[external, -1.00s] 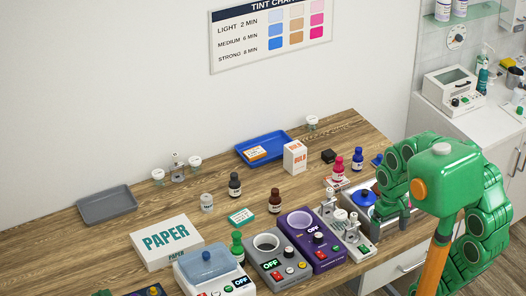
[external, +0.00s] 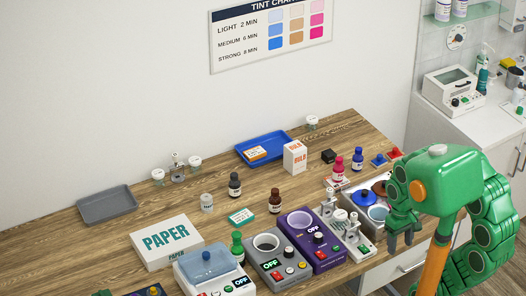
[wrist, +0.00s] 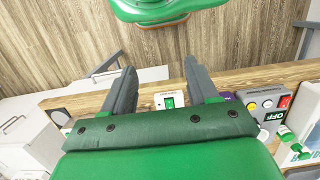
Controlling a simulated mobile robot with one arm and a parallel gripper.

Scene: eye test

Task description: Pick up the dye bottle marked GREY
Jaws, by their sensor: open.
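A dark grey-black dye bottle (external: 235,184) stands upright in the middle of the wooden table in the external view. Its label is too small to read, so I cannot confirm it is marked GREY. Other dye bottles are brown (external: 275,201), pink (external: 338,169), blue (external: 357,159) and green (external: 238,248). My gripper (external: 402,240) is at the table's front right edge, far to the right of the dark bottle. In the wrist view my gripper (wrist: 160,80) is open, with nothing between its fingers. The dark bottle cannot be made out in the wrist view.
A grey device (external: 278,268), a purple device (external: 326,258) and a white device with a clear blue lid (external: 208,264) line the front edge. The PAPER box (external: 167,242) lies left. A blue tray (external: 264,143) and grey tray (external: 107,204) lie at the back. Bare wood surrounds the dark bottle.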

